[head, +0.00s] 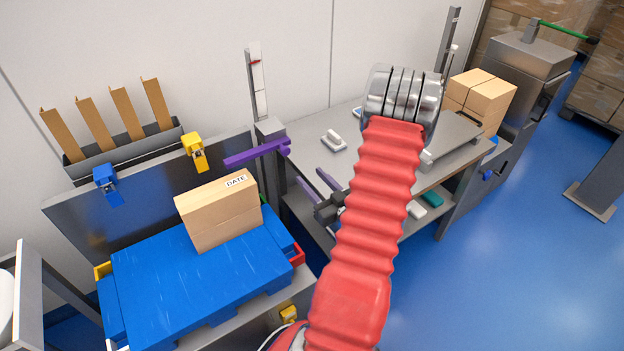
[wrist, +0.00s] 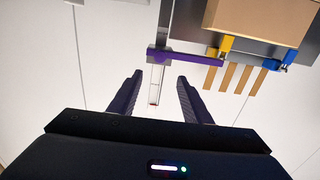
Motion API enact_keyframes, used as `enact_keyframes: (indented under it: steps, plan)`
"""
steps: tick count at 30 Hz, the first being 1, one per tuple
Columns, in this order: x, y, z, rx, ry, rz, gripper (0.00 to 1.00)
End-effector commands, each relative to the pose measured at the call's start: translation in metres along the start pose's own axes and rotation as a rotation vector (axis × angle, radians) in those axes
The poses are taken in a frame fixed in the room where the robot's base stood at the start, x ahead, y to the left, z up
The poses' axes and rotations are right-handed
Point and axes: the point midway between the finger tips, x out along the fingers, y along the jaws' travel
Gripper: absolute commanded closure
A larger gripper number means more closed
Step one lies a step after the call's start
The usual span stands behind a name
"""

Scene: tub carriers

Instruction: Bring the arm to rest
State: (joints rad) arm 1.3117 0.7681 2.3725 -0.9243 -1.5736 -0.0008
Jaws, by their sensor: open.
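My gripper (head: 309,176) is in the head view left of my red-sleeved arm, in front of the workbench. Its two purple fingers are apart, with nothing between them. In the wrist view my gripper (wrist: 160,78) also shows open and empty, with the pale wall behind the fingers. A purple bar (head: 256,153) on a post stands left of and beyond the gripper. It shows past the fingertips in the wrist view (wrist: 190,57), and I see no contact. My arm hides part of the bench.
A cardboard box marked DATE (head: 220,215) stands on a blue slatted platform (head: 190,290) at left. Yellow (head: 194,152) and blue (head: 107,183) clips sit on the grey panel behind. The bench (head: 310,130) holds small white items and stacked boxes (head: 480,100). Blue floor (head: 500,270) is clear at right.

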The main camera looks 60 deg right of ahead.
Motion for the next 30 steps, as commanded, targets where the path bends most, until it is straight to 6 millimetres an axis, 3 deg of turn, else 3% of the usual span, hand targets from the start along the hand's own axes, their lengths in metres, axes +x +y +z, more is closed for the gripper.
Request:
enact_keyframes:
  steps: [16, 30]
  plan:
    - [0.006, -0.004, -0.002, -0.014, -0.018, -0.007, 0.56]
    - [0.062, -0.046, -0.031, -0.167, -0.230, -0.038, 0.56]
